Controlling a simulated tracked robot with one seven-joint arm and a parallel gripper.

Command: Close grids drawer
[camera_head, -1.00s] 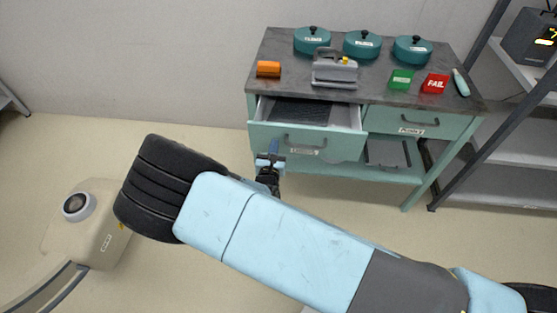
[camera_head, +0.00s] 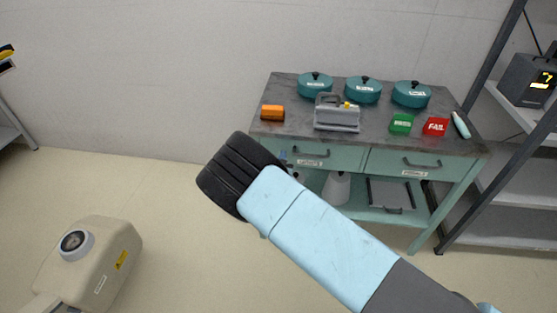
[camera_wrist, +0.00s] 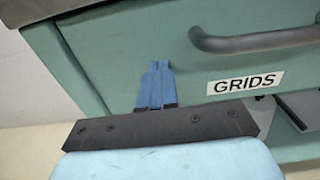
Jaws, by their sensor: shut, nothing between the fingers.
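The grids drawer (camera_head: 334,160) is the left drawer of the green cart, and its front sits flush with the cart in the head view. In the wrist view its green front (camera_wrist: 110,60) fills most of the picture, with a grey handle (camera_wrist: 255,40) and a GRIDS label (camera_wrist: 246,83). My gripper (camera_wrist: 155,68) is shut and empty, its blue fingertips at the drawer front left of the handle. I cannot tell if they touch it. In the head view my arm hides most of the gripper and the cart's lower left.
The cart top (camera_head: 380,125) bears several teal lidded pots, a grey device (camera_head: 336,116), an orange block (camera_head: 272,113), and green and red blocks. A second drawer (camera_head: 418,163) is shut on the right. A dark-framed shelf stands right. A beige machine (camera_head: 88,262) stands on the floor at left.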

